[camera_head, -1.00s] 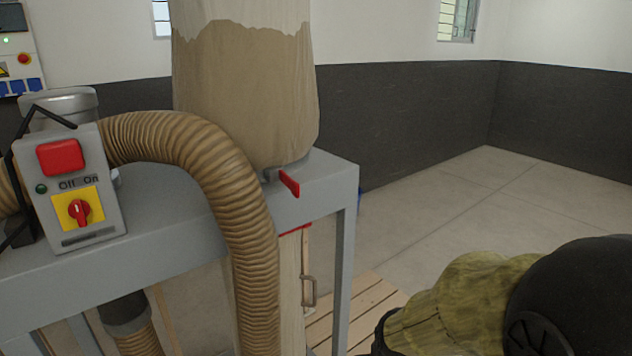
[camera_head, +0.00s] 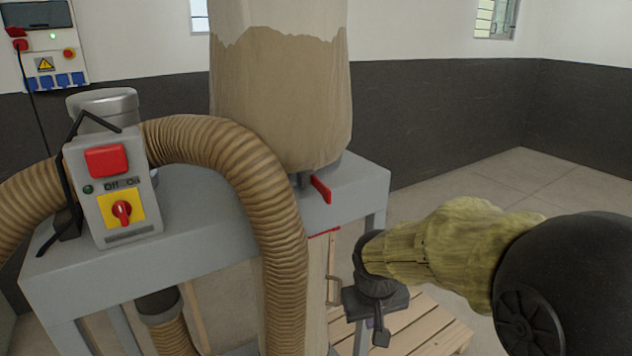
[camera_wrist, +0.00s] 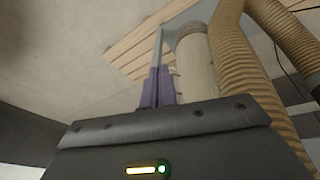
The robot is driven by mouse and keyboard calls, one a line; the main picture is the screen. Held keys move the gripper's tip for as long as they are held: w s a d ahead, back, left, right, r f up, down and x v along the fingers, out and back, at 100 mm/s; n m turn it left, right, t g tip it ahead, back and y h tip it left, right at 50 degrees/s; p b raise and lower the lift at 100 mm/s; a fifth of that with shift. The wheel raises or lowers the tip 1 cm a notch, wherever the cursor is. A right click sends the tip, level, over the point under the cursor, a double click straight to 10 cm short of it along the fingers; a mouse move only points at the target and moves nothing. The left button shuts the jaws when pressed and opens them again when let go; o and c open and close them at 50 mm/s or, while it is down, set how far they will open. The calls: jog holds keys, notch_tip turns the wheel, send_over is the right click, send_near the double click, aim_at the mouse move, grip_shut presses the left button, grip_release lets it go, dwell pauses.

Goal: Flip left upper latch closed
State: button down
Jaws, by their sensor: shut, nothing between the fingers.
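A red latch lever (camera_head: 321,189) sits at the base of the tan upper bag (camera_head: 282,90), on the right part of the grey machine table. It sticks out and slants down to the right. A second red strip (camera_head: 324,232) shows just below the tabletop, above the pale lower bag (camera_head: 313,300); I cannot tell if it is a latch. My gripper (camera_head: 380,335) is shut and empty, below and right of the red lever, apart from it. In the wrist view its purple fingers (camera_wrist: 157,88) are together, with the lower bag (camera_wrist: 196,70) beyond. The latch is not clear there.
A ribbed hose (camera_head: 270,200) curves over the table (camera_head: 200,235) and hangs left of the lever. A switch box (camera_head: 118,190) stands at left. A table leg (camera_head: 376,215) is near my gripper. A wooden pallet (camera_head: 430,325) lies below; floor at right is clear.

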jog(key=w+a+r+t+h+p, duration=0.1)
jog(key=w+a+r+p, duration=0.1)
jog(key=a+r, duration=0.4)
jog(key=w+a+r+t+p, duration=0.1)
jog(key=w+a+r, duration=0.3)
jog(key=r, duration=0.7)
jog(key=w+a+r+n+t+h+p, duration=0.1)
jog(key=w+a+r+p, duration=0.2)
jog(key=a+r, duration=0.4)
notch_tip(320, 180, up, 3)
jog(key=shift+w+a+f+t+h, duration=0.2)
jog(key=shift+w+a+t+h, duration=0.1)
jog(key=shift+w+a+t, duration=0.15)
jog(key=shift+d, duration=0.1)
jog(key=p, duration=0.3)
send_near(316, 191)
jog(key=s+f, duration=0.3)
jog(key=f, duration=0.1)
jog(key=d+p, duration=0.1)
jog(key=w+d, duration=0.1)
jog(key=d, duration=0.1)
jog(key=shift+w+f+p, duration=0.1)
jog(key=shift+w+p, duration=0.1)
jog(key=shift+p, duration=0.2)
